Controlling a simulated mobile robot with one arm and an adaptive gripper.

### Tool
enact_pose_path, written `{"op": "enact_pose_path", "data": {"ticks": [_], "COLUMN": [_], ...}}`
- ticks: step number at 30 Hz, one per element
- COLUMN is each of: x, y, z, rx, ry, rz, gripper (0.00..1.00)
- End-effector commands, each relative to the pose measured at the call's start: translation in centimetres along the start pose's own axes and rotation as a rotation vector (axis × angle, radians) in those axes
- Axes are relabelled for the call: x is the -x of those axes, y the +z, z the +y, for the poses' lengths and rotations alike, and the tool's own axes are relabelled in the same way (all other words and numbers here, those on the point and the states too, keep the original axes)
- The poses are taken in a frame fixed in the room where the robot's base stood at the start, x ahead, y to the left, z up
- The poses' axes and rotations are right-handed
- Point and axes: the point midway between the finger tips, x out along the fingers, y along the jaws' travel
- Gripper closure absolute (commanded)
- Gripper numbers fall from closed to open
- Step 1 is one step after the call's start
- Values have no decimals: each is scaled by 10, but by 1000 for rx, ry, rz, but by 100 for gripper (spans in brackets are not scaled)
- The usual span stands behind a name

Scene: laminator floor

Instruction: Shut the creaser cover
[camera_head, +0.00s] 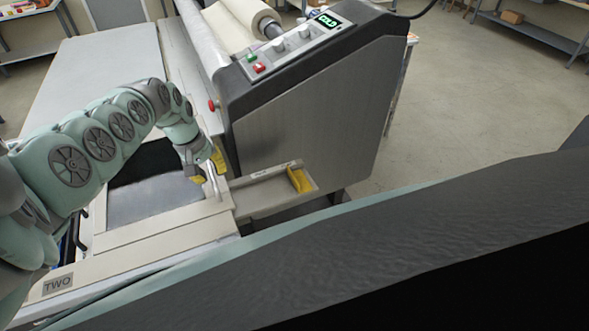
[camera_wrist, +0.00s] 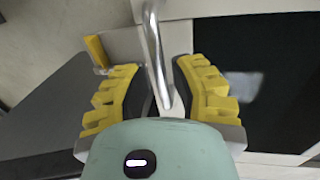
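The creaser is a cream bed with a dark rectangular opening (camera_head: 150,185); the opening also shows in the wrist view (camera_wrist: 255,75), at right. A pale cream panel (camera_head: 262,192), apparently the cover, lies out to the right of the opening, leaving it uncovered. A shiny metal bar handle (camera_wrist: 155,50) stands at the panel's opening-side end; it also shows in the head view (camera_head: 215,184). My gripper (camera_wrist: 160,80) is over the handle, its yellow-backed fingers apart on either side of it. The head view also shows my gripper (camera_head: 207,168). I cannot tell whether a pad touches the bar.
A yellow block (camera_head: 299,179) sits at the panel's outer end. The grey laminator housing (camera_head: 310,110), with a red side button (camera_head: 211,105), rises close behind my gripper. A "TWO" label (camera_head: 58,283) marks the bed's near corner. Open floor (camera_head: 460,120) lies right.

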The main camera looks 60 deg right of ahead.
Motion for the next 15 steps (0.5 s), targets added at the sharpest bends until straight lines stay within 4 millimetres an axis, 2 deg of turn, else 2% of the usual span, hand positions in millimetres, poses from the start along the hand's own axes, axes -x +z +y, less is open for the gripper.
{"op": "enact_pose_path", "data": {"ticks": [1,6,15], "x": [0,0,0], "y": [0,0,0], "z": [0,0,0], "rx": [-1,0,1], "ry": [0,0,0], "rz": [0,0,1], "gripper": [83,100,100]}}
